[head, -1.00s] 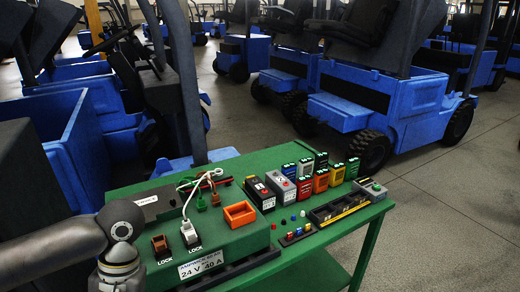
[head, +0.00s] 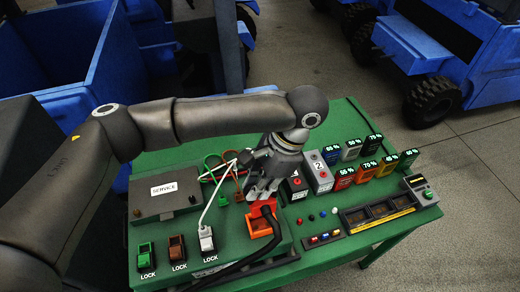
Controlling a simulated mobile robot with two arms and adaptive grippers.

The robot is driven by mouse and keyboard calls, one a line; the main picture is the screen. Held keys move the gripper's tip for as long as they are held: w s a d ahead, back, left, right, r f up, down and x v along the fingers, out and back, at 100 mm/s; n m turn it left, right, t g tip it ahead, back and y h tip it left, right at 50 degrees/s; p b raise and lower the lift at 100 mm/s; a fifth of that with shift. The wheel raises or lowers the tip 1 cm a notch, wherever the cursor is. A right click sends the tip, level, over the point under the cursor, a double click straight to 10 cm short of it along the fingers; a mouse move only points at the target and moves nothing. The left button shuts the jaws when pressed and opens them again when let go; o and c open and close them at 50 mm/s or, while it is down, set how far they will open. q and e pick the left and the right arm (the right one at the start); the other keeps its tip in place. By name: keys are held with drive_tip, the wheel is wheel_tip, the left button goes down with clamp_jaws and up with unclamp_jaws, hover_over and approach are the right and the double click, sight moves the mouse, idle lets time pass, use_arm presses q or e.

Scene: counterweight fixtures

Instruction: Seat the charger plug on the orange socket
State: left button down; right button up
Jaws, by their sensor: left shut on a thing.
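My left gripper (head: 262,190) comes in from the left, points down and is shut on the charger plug (head: 264,207). The plug is orange, mostly covered by the fingers, with a thick black cable (head: 276,236) curving down to the front left. The orange socket (head: 257,229) is on the green bench top directly under the plug. Plug and socket overlap in the head view, so I cannot tell how deep the plug sits or whether it is fully in. My right gripper is not in view.
Green, brown and grey sockets marked LOCK stand left; a white cable (head: 208,212) runs from the grey one (head: 206,238). A SERVICE box (head: 165,198) stands behind them. Several battery blocks (head: 344,179) stand to the right. A black tray (head: 378,212) lies at the front right.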

sight(258, 201)
use_arm(q)
drive_tip(key=shift+w+d+r, duration=0.1)
drive_tip(key=shift+d, duration=0.05)
drive_tip(key=shift+s+f, duration=0.55)
drive_tip(key=shift+f, duration=0.05)
drive_tip(key=f+b, duration=0.4)
drive_tip(key=shift+w+f+b, duration=0.25)
drive_tip(key=shift+w+b, duration=0.05)
drive_tip(key=shift+b, duration=0.05)
drive_tip(key=shift+s, duration=0.1)
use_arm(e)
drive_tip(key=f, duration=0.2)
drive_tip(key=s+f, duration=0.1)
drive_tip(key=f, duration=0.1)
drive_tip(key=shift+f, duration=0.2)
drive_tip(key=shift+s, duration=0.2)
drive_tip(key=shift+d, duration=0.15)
